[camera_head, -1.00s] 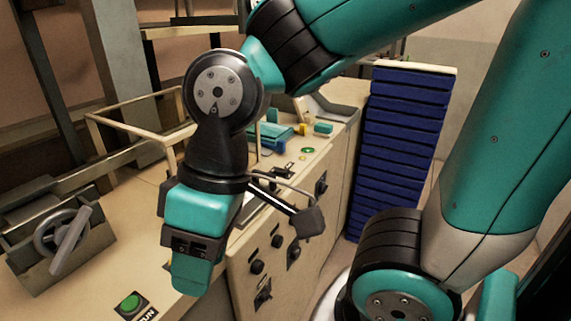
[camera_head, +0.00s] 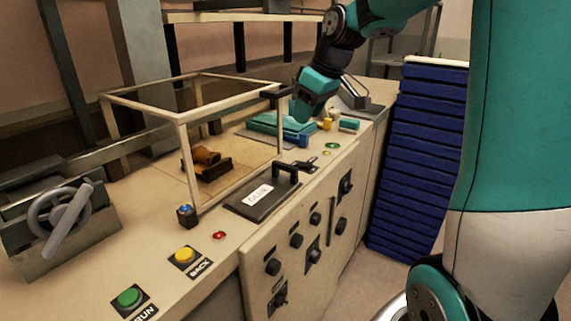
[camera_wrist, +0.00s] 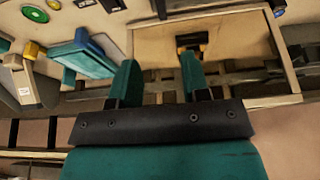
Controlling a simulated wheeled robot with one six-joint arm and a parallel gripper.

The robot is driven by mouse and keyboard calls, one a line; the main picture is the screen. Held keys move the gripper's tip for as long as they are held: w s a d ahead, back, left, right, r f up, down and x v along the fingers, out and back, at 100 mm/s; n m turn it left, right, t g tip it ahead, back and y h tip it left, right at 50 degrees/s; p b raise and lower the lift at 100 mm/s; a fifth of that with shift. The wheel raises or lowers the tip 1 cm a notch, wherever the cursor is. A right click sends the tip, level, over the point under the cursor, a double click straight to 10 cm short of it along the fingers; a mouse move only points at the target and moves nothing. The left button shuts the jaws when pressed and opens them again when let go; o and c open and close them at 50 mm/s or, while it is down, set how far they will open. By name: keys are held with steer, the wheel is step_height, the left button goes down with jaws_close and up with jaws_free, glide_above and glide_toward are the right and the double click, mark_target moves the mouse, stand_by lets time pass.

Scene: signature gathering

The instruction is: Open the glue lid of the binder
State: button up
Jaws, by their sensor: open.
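The glue lid (camera_head: 250,207) is a dark flat plate with a white GLUE label, lying shut on the binder's cream top (camera_head: 160,225) in the head view. A black handle (camera_head: 287,170) stands at its far right edge. My gripper (camera_head: 301,117) is beyond the lid, near the teal tray and the guard frame's right corner, apart from the lid. In the wrist view my gripper (camera_wrist: 160,72) shows two teal fingers spread with nothing between them. I cannot clearly make out the lid in the wrist view.
A cream guard frame (camera_head: 181,160) stands left of the lid, with a black handle (camera_head: 276,92) at its top right. Small buttons, including a yellow one (camera_head: 185,255) and a green one (camera_head: 130,297), line the near top. A blue stack (camera_head: 415,160) stands right.

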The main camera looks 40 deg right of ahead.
mark_target(284, 164)
steer(key=p+x, duration=0.1)
steer(key=x, duration=1.4)
steer(key=shift+f, duration=0.2)
jaws_close()
